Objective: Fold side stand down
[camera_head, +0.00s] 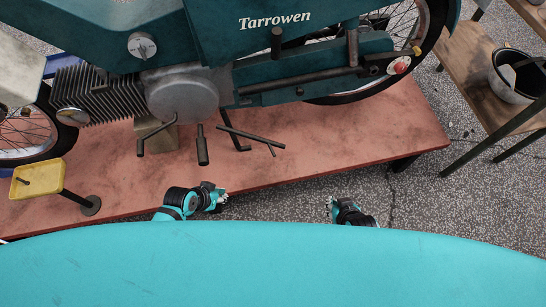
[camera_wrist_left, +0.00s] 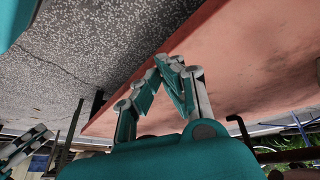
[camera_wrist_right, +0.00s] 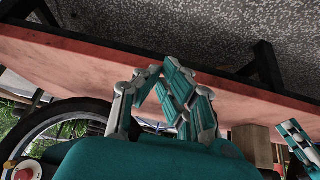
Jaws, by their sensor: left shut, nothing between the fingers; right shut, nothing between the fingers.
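The teal moped (camera_head: 290,70) stands on a low red platform. Under its engine, a long dark rod with a short side peg (camera_head: 252,137) lies nearly level, slanting down to the right; it looks like the side stand, folded up. A thin dark leg with a foot (camera_head: 235,133) crosses behind it. My left gripper (camera_head: 223,196) is shut and empty at the platform's front edge, below and left of the rod. My right gripper (camera_head: 331,203) is shut and empty, off the front edge and further right. Both grippers' closed fingers show in their wrist views (camera_wrist_left: 170,62) (camera_wrist_right: 163,80).
The red platform (camera_head: 350,140) has free room to the right. Two levers (camera_head: 202,146) (camera_head: 150,148) hang left of the rod, near a block (camera_head: 158,133). A yellow tray on a stand (camera_head: 37,180) is at the left. A wooden bench (camera_head: 465,75) with a pot is at the right.

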